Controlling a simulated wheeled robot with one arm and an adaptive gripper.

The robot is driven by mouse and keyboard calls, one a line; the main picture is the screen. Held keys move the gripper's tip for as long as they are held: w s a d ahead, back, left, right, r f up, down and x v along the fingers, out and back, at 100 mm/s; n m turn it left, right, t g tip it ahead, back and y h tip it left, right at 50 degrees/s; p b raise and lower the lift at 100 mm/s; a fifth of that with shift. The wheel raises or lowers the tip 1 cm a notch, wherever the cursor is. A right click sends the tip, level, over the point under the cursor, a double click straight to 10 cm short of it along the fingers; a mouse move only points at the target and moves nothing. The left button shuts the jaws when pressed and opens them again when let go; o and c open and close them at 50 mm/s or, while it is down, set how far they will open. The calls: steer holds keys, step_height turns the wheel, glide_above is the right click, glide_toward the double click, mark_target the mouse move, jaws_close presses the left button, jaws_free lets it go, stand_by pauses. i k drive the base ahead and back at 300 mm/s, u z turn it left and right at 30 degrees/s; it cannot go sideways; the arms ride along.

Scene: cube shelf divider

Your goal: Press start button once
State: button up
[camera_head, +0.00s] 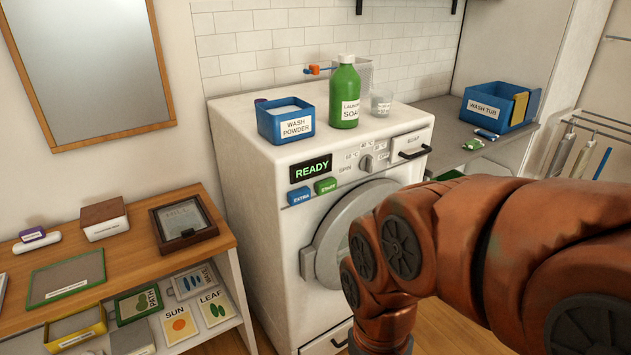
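The green START button (326,186) is on the upper front panel of the white washing machine (263,165). The blue EXTRA button (299,196) is just left of it. A black display (311,169) above them reads READY in green letters. My orange-brown arm reaches in from the right and bends down in front of the machine's door. It is apart from the START button in the picture. My gripper is not visible; only arm links show, running out at the bottom edge.
A blue WASH POWDER box (286,123), a green soap bottle (345,92) and a clear cup (381,104) stand on the machine. The round door (327,235) is partly behind my arm. A wooden shelf unit (130,262) stands left. A counter holds a blue wash tub (488,107).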

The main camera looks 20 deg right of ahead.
mark_target(327, 185)
steer(key=k, duration=0.5)
steer(key=z, duration=1.6)
steer(key=i, duration=1.2)
steer(key=u, duration=2.05)
